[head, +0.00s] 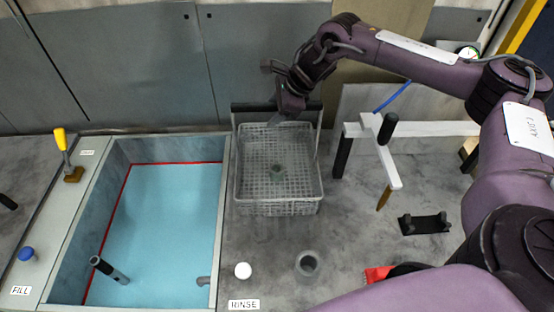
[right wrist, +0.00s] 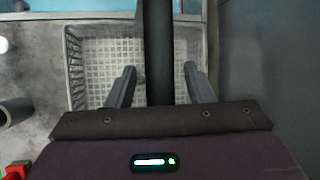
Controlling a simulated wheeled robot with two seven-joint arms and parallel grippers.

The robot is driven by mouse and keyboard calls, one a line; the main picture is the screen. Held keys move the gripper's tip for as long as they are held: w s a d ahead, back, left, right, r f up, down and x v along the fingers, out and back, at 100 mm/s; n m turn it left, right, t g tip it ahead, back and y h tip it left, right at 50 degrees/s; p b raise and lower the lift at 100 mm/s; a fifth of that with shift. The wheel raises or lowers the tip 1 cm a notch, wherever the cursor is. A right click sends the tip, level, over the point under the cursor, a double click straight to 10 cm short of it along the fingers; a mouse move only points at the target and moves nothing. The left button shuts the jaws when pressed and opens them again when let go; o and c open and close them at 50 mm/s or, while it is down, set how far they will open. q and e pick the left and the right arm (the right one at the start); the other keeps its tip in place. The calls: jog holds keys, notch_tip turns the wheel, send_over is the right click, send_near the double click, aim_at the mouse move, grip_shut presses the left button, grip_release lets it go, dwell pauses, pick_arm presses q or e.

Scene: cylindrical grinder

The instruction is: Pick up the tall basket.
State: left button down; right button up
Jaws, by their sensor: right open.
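The tall basket (head: 279,208) is a grey mesh basket with a high dark handle frame along its back side. It stands on the grey counter, right of the blue-floored tank. My right gripper (head: 284,112) is at the top bar of this handle. In the right wrist view the basket (right wrist: 87,92) lies below, and the dark bar runs between the two spread fingers of my right gripper (right wrist: 160,72). The gripper is open; whether either finger touches the bar cannot be told. My left gripper is not in view.
The tank (head: 160,230) is left of the basket. A white bracket (head: 380,150) on dark posts stands to the right. Grey panels (head: 265,50) rise behind.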

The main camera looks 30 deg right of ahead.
jog(key=shift+w+f, duration=0.1)
grip_shut()
dwell(1.3)
